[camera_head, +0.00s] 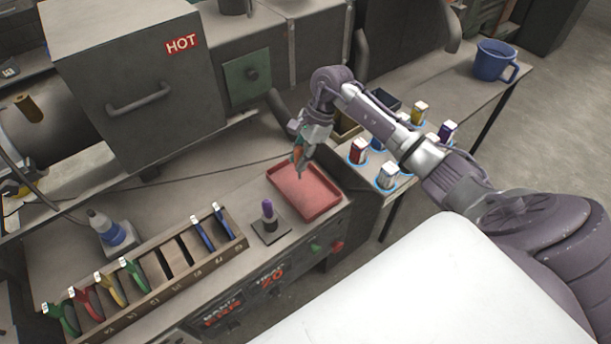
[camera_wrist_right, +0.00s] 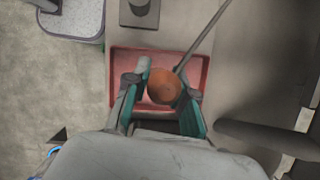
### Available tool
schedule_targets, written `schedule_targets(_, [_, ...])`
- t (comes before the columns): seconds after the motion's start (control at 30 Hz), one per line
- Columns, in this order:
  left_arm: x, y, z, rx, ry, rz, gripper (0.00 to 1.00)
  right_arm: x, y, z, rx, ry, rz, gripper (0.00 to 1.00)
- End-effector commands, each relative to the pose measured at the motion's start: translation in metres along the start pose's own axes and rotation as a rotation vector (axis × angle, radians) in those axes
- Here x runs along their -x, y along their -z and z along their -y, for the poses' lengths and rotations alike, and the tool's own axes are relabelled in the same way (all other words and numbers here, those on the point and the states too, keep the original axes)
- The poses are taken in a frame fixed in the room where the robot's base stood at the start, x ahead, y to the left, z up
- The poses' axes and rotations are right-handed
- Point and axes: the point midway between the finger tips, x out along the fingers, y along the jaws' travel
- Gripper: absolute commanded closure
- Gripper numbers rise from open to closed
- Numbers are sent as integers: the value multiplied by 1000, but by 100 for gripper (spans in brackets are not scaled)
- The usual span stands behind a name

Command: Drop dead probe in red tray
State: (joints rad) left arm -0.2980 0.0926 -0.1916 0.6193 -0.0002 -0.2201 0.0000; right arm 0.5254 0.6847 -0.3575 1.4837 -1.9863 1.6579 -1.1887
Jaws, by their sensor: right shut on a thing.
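The red tray (camera_head: 306,194) lies on the grey bench top in the head view, and its rim also shows in the right wrist view (camera_wrist_right: 119,75). No item shows on its visible floor. My right gripper (camera_head: 301,152) is above the tray's far part, fingers pointing down. It is shut on an orange-brown rounded piece, which I take to be the dead probe (camera_wrist_right: 164,86). The piece shows between the fingertips, over the tray in the wrist view. Its lower end is hard to make out in the head view. My left gripper is not in view.
A wooden rack (camera_head: 160,272) with coloured-handled tools stands left of the tray. A purple-topped item on a dark base (camera_head: 268,222) is close to the tray's left. A thin dark cable (camera_head: 200,176) runs toward the gripper. Small coloured containers (camera_head: 388,176) stand at right.

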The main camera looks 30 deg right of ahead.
Motion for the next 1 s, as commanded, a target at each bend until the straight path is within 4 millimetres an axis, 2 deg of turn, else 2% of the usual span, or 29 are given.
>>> schedule_targets(0.1, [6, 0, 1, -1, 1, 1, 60, 0, 24, 4, -136, 54, 1, 100])
schedule_targets(0.2, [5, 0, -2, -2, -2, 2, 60, -4, 33, 6, -182, 76, 2, 100])
schedule_targets(0.47, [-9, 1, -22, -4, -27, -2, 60, -30, 44, 6, -188, 78, 4, 100])
schedule_targets(0.7, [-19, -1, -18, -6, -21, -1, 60, -51, 53, 6, -185, 78, 2, 100])
schedule_targets(1.0, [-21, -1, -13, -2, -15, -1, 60, -57, 56, 6, -184, 78, 1, 100])
